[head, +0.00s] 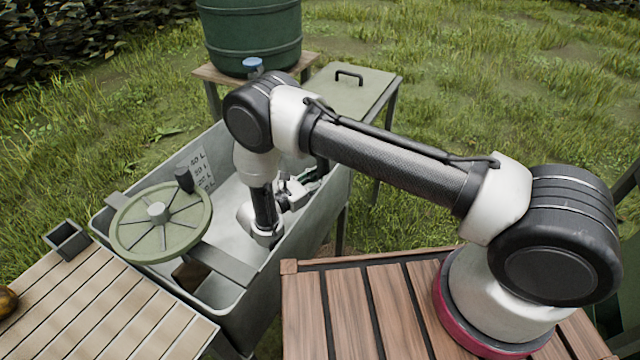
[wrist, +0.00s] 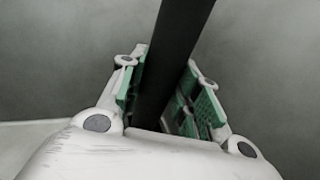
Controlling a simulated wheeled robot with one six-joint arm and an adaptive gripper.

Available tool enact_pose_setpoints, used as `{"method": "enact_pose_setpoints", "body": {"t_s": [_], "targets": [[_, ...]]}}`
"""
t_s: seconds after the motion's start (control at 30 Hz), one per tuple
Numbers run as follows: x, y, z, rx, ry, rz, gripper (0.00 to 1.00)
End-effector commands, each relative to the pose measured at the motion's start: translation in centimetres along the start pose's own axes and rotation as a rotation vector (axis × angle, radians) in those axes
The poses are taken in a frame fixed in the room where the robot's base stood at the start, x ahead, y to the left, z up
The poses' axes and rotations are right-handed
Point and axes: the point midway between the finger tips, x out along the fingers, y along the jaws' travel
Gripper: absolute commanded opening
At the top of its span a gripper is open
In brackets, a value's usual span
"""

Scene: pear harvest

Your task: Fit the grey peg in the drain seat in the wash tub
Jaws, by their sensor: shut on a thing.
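My gripper (head: 300,188) is low inside the grey wash tub (head: 318,222), near its right wall. In the wrist view its green-padded fingers are closed on the peg (wrist: 178,45), a long dark bar that runs from between the fingers out of the top of the picture. The peg's far end is out of the wrist view, and I cannot make the peg out clearly in the head view. The drain seat does not show in either view; my arm and the tub walls hide part of the tub floor.
A green spoked wheel (head: 137,226) with a dark knob sits over the tub's left part. A flat grey bar (head: 222,264) crosses the tub. Slatted tables (head: 120,310) stand at left and front. A green barrel (head: 250,35) with a blue tap stands behind, beside a lidded box (head: 350,92).

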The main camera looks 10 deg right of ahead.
Motion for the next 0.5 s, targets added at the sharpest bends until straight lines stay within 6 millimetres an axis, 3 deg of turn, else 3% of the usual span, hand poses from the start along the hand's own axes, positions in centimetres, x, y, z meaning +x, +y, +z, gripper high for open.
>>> {"method": "enact_pose_setpoints", "body": {"t_s": [0.3, 0.5], "targets": [[0.0, 0.3, 5.7, 0.002, 0.0, 0.0, 0.0], [0.0, 0.4, 8.1, 0.001, 0.0, 0.0, 0.0]]}}
